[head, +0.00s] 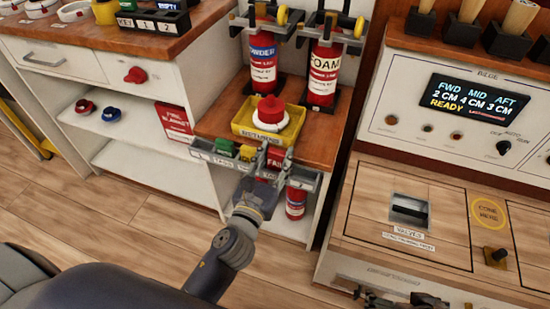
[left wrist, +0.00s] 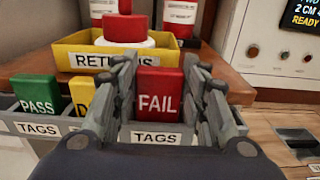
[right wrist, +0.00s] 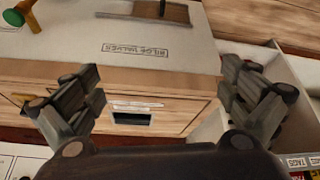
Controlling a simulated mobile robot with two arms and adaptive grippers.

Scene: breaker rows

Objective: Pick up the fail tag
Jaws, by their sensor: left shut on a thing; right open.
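The red fail tag (left wrist: 158,95) stands upright between the fingers of my left gripper (left wrist: 160,75) in the left wrist view. That gripper is shut on it. The tag is in or just above the grey rack labelled TAGS (left wrist: 155,138); I cannot tell whether it is clear of its slot. In the head view the fail tag (head: 275,158) shows partly behind the fingers of my left gripper (head: 276,154). The green pass tag (left wrist: 37,93) and a yellow tag (left wrist: 84,96) stand to its left. My right gripper (right wrist: 168,85) is open and empty.
A yellow RETURNS tray (head: 240,130) holding a red and white object (head: 270,112) sits just behind the rack. Two extinguishers (head: 263,60) (head: 325,72) stand behind it. A console (head: 460,100) stands at the right. Wooden floor is open at the left.

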